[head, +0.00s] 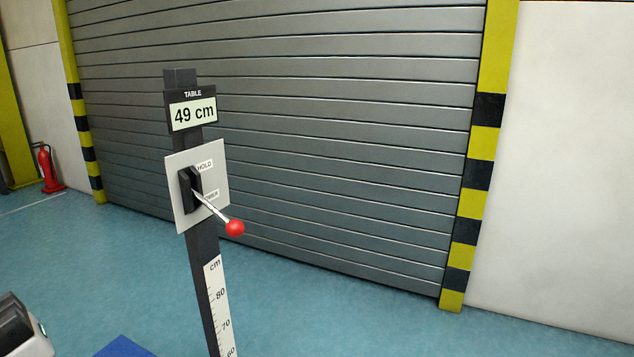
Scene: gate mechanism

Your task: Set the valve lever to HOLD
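The valve lever is a thin silver rod (212,207) with a red ball (235,228) at its end. It comes out of a black slotted block (190,191) on a pale plate (217,165) fixed to a dark post. The lever tilts down and to the right, towards me. The HOLD label (204,166) is at the upper part of the plate. A lower label (211,194) lies close to the rod and is too small to read surely. The lever is below HOLD. Nothing touches the ball. My gripper's fingers do not show.
A display (192,113) on the post reads TABLE 49 cm. A cm scale (219,300) runs down the post. A grey roller shutter (330,120) stands behind, with striped posts. A blue object (125,347) and a dark-and-white part cut the bottom-left edge. Floor right of the post is clear.

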